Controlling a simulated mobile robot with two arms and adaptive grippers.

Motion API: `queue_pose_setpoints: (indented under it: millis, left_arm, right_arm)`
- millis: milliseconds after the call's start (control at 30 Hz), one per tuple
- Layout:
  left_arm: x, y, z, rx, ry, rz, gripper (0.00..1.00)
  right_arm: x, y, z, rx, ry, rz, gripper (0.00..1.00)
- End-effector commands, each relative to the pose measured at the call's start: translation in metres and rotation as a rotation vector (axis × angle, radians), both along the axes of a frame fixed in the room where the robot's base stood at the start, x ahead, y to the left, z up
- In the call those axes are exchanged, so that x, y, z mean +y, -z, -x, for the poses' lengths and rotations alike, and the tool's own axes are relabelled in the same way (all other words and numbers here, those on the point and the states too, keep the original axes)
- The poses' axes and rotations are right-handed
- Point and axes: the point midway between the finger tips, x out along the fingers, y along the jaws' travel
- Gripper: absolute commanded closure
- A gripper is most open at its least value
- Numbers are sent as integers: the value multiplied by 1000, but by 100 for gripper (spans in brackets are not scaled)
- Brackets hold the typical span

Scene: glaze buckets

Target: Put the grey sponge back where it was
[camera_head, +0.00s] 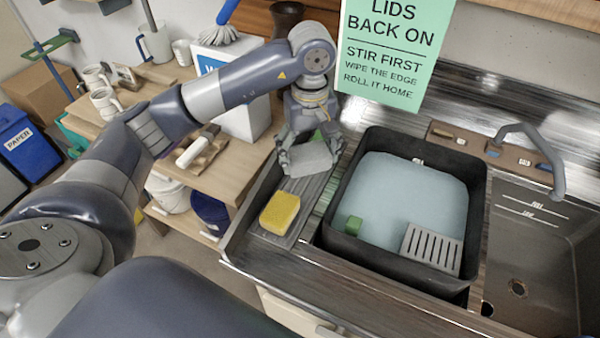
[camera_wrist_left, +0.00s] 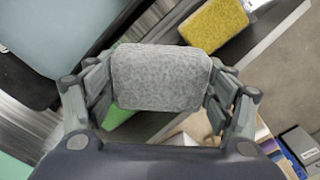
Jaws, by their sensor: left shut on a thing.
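The grey sponge (camera_head: 311,158) is between the fingers of my left gripper (camera_head: 308,140), over the far part of a narrow grey tray (camera_head: 307,192). In the left wrist view the grey sponge (camera_wrist_left: 160,77) sits between both fingers of the left gripper (camera_wrist_left: 160,92). I cannot tell whether its underside touches the tray. A yellow sponge (camera_head: 280,212) lies at the near end of the tray, apart from the grey one; it also shows in the left wrist view (camera_wrist_left: 214,24). A green thing (camera_wrist_left: 124,112) is partly hidden behind the grey sponge. My right gripper is not in view.
A tap (camera_head: 545,155) is farther right. A green sign (camera_head: 393,50) hangs behind. A wooden shelf unit (camera_head: 235,165) stands left.

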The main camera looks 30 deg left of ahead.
Motion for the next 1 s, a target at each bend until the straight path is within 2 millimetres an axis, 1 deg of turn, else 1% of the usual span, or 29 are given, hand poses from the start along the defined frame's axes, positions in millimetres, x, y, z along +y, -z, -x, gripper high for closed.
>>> queue_pose_setpoints:
  millis: [33, 100, 200, 300, 367, 633, 700, 867, 1000]
  left_arm:
    - [5, -1, -9, 4, -88, 4, 50]
    - [14, 0, -20, 5, -206, 2, 50]
    - [23, 3, -29, 4, -333, 0, 50]
    - [28, 5, -33, 3, -400, -1, 50]
    - [29, 10, -34, 5, -418, -1, 50]
    - [29, 54, -34, 5, -422, -1, 50]
    - [29, 62, -34, 4, -422, -1, 50]
    - [29, 73, -34, 2, -420, -1, 50]
    - [28, 92, -34, 6, -420, -1, 50]
  right_arm:
    - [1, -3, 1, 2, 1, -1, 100]
    - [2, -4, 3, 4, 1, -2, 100]
    - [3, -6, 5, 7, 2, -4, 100]
    - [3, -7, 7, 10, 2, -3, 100]
    - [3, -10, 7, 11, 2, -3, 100]
    - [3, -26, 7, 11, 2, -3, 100]
    - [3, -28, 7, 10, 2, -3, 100]
    - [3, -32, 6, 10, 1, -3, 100]
    - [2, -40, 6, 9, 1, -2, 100]
